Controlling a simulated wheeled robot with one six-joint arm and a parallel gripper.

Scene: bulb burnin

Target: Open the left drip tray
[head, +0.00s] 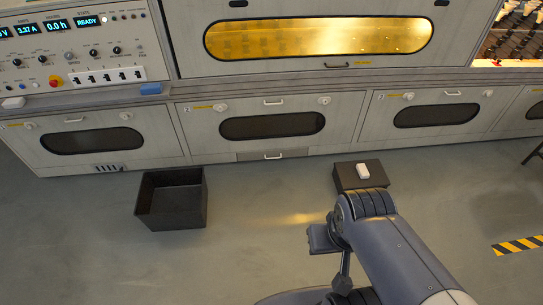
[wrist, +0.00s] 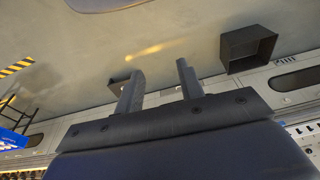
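A shallow drawer front (head: 250,157) with a pale handle (head: 272,156) sits at floor level under the second lower door of the long grey machine. It looks flush and closed, and it is the clearest tray-like front in view; I cannot tell for certain that it is the left drip tray. My gripper (wrist: 160,70) shows in the wrist view with its two dark fingers apart and nothing between them. It is away from the machine front, over the floor. I cannot make out its fingers in the head view.
An open dark bin (head: 172,215) stands on the floor left of the drawer front; it also shows in the wrist view (wrist: 248,62). A low dark box (head: 348,180) with a white item (head: 362,171) stands to the right. Floor between them is clear. Striped floor tape (head: 518,245) lies far right.

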